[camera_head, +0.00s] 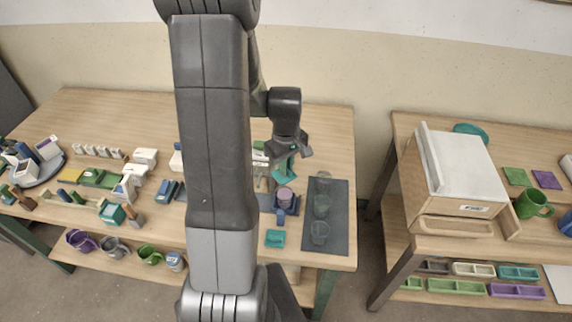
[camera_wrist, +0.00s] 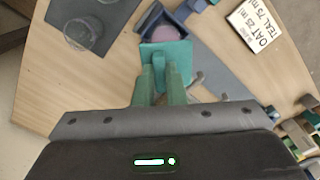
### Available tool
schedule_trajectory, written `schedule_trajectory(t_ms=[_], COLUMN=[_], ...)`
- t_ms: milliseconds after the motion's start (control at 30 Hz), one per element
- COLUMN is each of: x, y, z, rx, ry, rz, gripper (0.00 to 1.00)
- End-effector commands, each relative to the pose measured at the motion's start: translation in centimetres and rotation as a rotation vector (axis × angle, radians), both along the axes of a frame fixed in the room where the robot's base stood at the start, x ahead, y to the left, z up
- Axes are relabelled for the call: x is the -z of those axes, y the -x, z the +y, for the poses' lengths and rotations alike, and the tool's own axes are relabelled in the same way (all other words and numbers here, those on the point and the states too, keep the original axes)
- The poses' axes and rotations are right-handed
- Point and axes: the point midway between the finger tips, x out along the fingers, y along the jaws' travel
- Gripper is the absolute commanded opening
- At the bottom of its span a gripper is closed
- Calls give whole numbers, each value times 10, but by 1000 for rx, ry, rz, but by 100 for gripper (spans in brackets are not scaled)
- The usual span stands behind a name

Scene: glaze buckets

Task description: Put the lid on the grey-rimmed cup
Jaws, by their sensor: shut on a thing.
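My gripper (camera_head: 285,172) is shut on a flat teal piece (camera_wrist: 166,58), which looks like the lid. In the wrist view, my green fingers (camera_wrist: 162,82) close on its near edge. The piece is held above the table, beside and partly over a blue holder or cup (camera_head: 282,212) with a round mauve-grey top (camera_head: 286,195). That round top also shows in the wrist view (camera_wrist: 168,30), just beyond the teal piece. The rim colour is too small to be sure of. The held piece and the cup look apart, but the gap cannot be judged.
A teal square (camera_head: 275,238) lies on the table before the cup. A printed card (camera_wrist: 258,25) stands near. Several small items crowd the table's left.

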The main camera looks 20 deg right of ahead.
Motion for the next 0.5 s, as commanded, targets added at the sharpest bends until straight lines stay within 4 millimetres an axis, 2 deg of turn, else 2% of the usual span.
schedule_trajectory(t_ms=[267,500], x=[14,35], y=[0,0], z=[0,0], rx=[0,0], ry=[-1,-1], rz=[1,1], gripper=[0,0])
